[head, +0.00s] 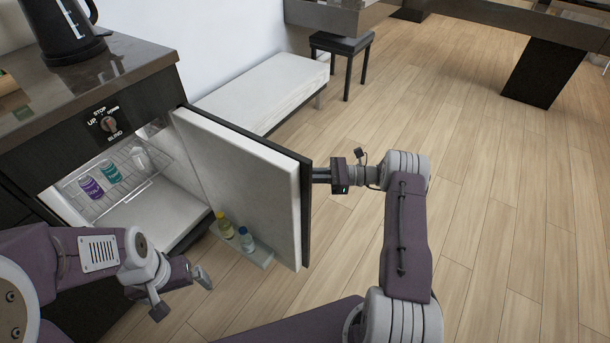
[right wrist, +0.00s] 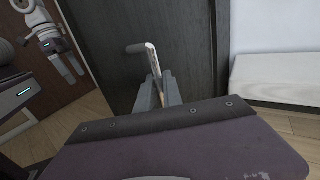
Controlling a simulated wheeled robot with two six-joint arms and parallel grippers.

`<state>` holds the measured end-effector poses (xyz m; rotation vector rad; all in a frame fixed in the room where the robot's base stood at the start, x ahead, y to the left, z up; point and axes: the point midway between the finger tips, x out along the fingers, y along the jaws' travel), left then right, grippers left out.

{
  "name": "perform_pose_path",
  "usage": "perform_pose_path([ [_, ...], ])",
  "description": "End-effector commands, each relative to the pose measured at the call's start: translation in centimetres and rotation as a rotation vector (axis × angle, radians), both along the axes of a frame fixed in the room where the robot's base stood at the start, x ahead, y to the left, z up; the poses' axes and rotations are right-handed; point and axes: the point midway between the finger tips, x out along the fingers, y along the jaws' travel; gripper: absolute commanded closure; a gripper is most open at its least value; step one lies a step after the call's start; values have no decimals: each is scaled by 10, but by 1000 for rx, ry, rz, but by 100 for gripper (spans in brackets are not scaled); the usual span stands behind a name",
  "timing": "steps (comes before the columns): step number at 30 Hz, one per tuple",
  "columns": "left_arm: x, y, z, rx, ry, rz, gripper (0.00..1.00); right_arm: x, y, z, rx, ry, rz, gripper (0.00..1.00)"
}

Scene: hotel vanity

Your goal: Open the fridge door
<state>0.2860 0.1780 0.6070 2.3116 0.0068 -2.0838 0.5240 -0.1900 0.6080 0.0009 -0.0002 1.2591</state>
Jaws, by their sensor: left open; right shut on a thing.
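The fridge door (head: 243,180) stands wide open, swung out from the dark cabinet, with its white inner side facing left in the head view. My right gripper (head: 318,175) is at the dark outer face of the door. In the right wrist view its fingers (right wrist: 158,95) are shut on the metal handle (right wrist: 143,48), whose end sticks out beyond them. My left gripper (head: 182,294) is open and empty, low in front of the fridge, left of the door shelf and apart from it. The fridge interior (head: 150,205) shows, partly hidden by my left arm.
A wire rack (head: 130,188) inside holds a purple can (head: 91,187) and a teal can (head: 110,171). Two small bottles (head: 225,226) stand on the door shelf. A black kettle (head: 67,30) is on the counter. A white bench (head: 262,90) stands behind the door; floor at right is clear.

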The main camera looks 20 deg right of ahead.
Motion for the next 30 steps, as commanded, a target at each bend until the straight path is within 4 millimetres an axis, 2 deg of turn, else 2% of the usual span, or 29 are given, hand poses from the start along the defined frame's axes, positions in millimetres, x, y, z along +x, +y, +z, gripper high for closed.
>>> perform_pose_path([
  [5, 0, 0, 0, 0, 0, 0, 0, 0, 0, 0, -1, -1, 0, 100],
  [6, 0, 0, 0, 0, 0, 0, 0, 0, 0, 0, -1, -1, 0, 86],
  [7, 0, 0, 0, 0, 0, 0, 0, 0, 0, 0, -1, -1, 0, 80],
  [17, 0, 0, 1, 0, 0, 0, 0, 0, -2, 1, 0, -1, -1, 80],
  [20, 0, 0, 5, 0, 0, 0, 0, -4, -17, 2, 0, -1, -4, 80],
  [27, 0, 0, 12, 0, 0, 0, 0, -21, -66, 0, -1, -1, -2, 80],
  [30, 0, 0, 11, 0, 0, 0, 0, -25, -80, 0, -1, -2, -2, 80],
])
